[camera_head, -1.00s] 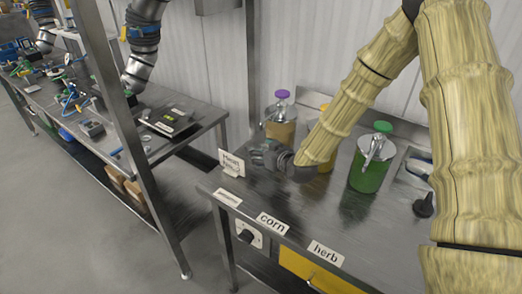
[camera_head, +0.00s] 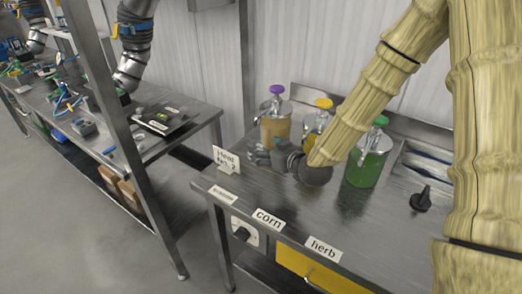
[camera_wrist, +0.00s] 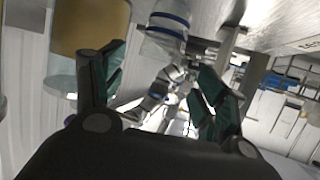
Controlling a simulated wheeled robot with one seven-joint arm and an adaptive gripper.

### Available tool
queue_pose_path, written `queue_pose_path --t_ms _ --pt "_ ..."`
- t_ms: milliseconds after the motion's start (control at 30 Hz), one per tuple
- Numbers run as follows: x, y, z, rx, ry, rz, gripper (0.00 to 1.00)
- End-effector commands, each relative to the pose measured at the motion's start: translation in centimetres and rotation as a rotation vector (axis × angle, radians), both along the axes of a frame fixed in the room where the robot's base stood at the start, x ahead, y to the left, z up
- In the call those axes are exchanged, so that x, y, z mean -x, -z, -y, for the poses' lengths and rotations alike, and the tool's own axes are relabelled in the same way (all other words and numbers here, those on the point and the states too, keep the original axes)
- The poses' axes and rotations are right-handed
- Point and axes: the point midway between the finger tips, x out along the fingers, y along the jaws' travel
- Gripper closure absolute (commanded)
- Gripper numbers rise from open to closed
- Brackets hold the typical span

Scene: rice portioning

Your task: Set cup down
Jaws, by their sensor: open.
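My gripper (camera_head: 268,157) is low over the left part of the steel table, beside the small sign and in front of the tan dispenser. In the wrist view its two dark green fingers stand wide apart, with my gripper (camera_wrist: 160,65) open and nothing clearly held between them. A clear vessel with a blue band (camera_wrist: 166,28), which looks like the cup, shows just beyond the fingertips. It appears apart from both fingers. What it rests on is hard to tell. I cannot make out the cup in the head view.
A tan dispenser (camera_head: 274,128), a yellow one (camera_head: 313,121) and a green one (camera_head: 364,168) stand along the table's back. A white sign (camera_head: 227,160) stands at the left edge. A black knob-like object (camera_head: 421,199) is at right. The table front (camera_head: 300,215) is clear.

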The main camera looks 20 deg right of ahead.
Motion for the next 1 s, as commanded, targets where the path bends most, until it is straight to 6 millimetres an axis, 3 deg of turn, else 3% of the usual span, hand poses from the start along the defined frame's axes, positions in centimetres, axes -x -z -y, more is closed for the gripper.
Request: queue_pose_path --t_ms 400,1000 --pt "4.0 -1.5 1.1 0.0 0.0 0.001 0.28" --pt "4.6 -1.8 1.3 0.0 0.0 0.0 0.28"
